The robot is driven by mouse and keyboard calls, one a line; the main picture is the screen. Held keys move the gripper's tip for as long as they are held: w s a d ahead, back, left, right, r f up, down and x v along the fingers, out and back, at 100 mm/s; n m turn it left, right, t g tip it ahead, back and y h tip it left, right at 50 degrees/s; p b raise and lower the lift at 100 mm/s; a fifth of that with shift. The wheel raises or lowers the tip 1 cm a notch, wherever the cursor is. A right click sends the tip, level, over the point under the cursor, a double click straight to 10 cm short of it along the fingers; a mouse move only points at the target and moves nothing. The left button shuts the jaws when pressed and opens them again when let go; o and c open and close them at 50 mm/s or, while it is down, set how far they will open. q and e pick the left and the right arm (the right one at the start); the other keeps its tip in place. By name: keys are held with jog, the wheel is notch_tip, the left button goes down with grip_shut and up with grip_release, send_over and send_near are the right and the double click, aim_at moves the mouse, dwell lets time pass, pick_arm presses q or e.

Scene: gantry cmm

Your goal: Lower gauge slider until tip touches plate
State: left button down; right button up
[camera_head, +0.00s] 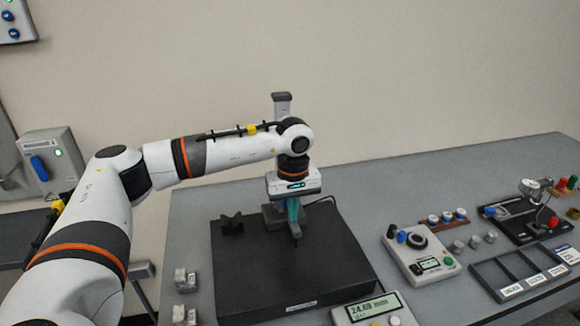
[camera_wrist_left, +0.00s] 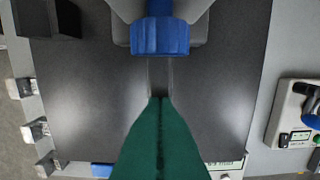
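The height gauge's grey column (camera_head: 282,103) rises behind my left wrist, its middle hidden by my arm. A blue knob (camera_wrist_left: 160,36) on the gauge shows in the left wrist view. The dark plate (camera_head: 290,268) lies under the gauge; it also fills much of the left wrist view (camera_wrist_left: 85,100). My left gripper (camera_head: 293,222) points down at the gauge. Its green fingers (camera_wrist_left: 160,99) meet along a seam, with nothing visible between them, apart from the blue knob in the picture. The gauge tip is hard to make out, so contact with the plate cannot be told. My right gripper is out of view.
A digital readout (camera_head: 370,308) at the plate's front right appears to read 24.69 mm. A control box (camera_head: 420,255) and a sectioned tray (camera_head: 525,272) stand to the right. Small metal blocks (camera_head: 183,282) lie left of the plate.

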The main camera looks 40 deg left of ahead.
pick_arm(q)
jog(key=shift+f+b, duration=0.85)
jog(key=shift+f, duration=0.35)
dwell(0.9)
jog(key=shift+r, duration=0.1)
jog(key=shift+r+p, duration=2.25)
jog(key=shift+r, duration=1.25)
jog(key=shift+f, duration=0.1)
